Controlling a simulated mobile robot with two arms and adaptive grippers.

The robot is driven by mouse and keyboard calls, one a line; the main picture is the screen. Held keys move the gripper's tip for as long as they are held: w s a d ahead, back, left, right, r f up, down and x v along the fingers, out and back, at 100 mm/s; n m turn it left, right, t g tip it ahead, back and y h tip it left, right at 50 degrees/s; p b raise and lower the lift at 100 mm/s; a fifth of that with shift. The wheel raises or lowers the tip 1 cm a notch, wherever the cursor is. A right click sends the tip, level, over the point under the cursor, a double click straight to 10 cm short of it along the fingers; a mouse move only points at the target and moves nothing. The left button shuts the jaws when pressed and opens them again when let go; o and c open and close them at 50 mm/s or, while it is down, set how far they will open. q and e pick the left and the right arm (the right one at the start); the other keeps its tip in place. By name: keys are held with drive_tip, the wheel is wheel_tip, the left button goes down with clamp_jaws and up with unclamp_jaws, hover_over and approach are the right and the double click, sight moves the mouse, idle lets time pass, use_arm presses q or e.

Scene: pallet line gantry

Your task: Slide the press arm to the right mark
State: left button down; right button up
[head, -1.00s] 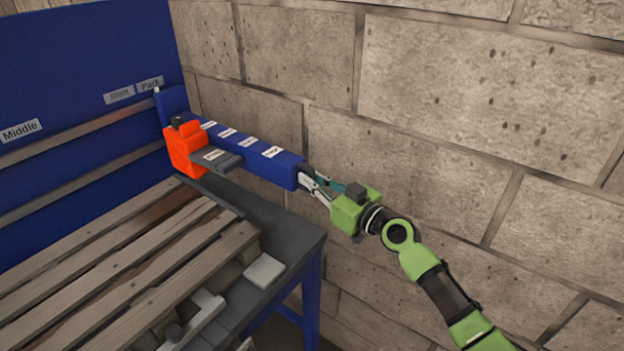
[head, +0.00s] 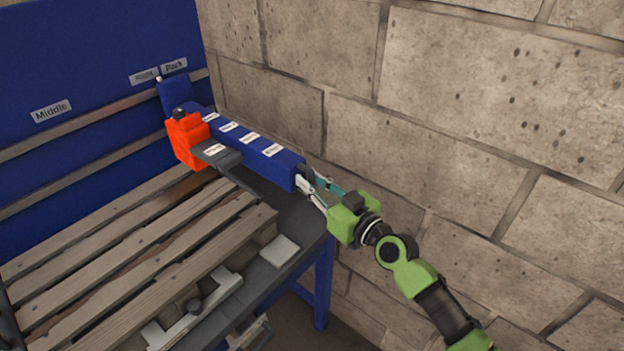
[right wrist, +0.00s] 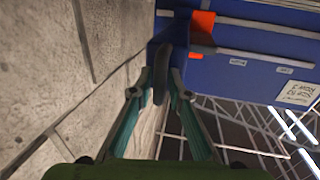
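The press arm (head: 245,150) is a long blue beam with several white labels and an orange block (head: 188,140) at its far left. Its rear end stands at the blue back panel (head: 90,50), between the "Right" label (head: 145,76) and the "Park" label (head: 174,66). My right gripper (head: 312,186) is at the beam's near end. In the right wrist view, its fingers close on both sides of the dark handle (right wrist: 162,72); the exact contact is hard to see. My left gripper is not in view.
The "Middle" label (head: 51,111) is further left on the panel. A slatted wooden pallet (head: 130,255) lies below and left of the beam, on a dark table (head: 300,222) with blue legs. A block wall (head: 470,110) runs close along the right.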

drive_tip(key=v, duration=1.2)
idle(0.5)
